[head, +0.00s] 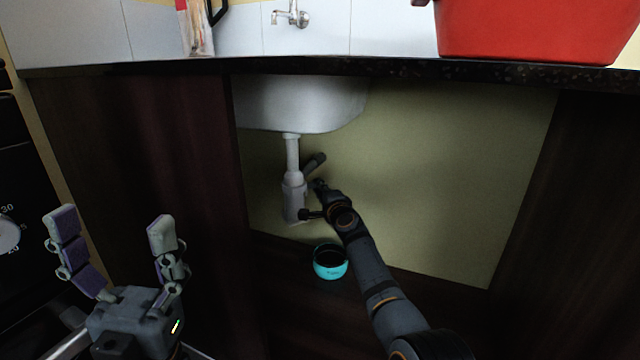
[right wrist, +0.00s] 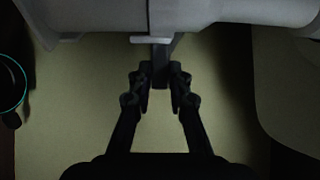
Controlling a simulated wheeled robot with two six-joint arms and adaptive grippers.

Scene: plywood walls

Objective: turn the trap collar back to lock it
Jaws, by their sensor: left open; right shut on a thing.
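The grey sink trap (head: 293,200) hangs upright under the white basin (head: 300,104), on a pale pipe (head: 292,155). In the right wrist view, the trap body (right wrist: 215,14) lies across the top, and a grey lever of the collar (right wrist: 162,47) sticks out from it toward me. My right gripper (right wrist: 160,78) is shut on the lever's end. In the head view, my right gripper (head: 318,200) is at the trap's right side and partly hides it. My left gripper (head: 112,228) is open and empty at the lower left, far from the trap.
A cyan bowl (head: 330,263) with a dark inside stands on the cabinet floor below the trap. Dark cabinet panels (head: 150,160) flank the opening. The counter edge (head: 440,69) runs above, with a red container (head: 535,30) on it. The cabinet's right side is free.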

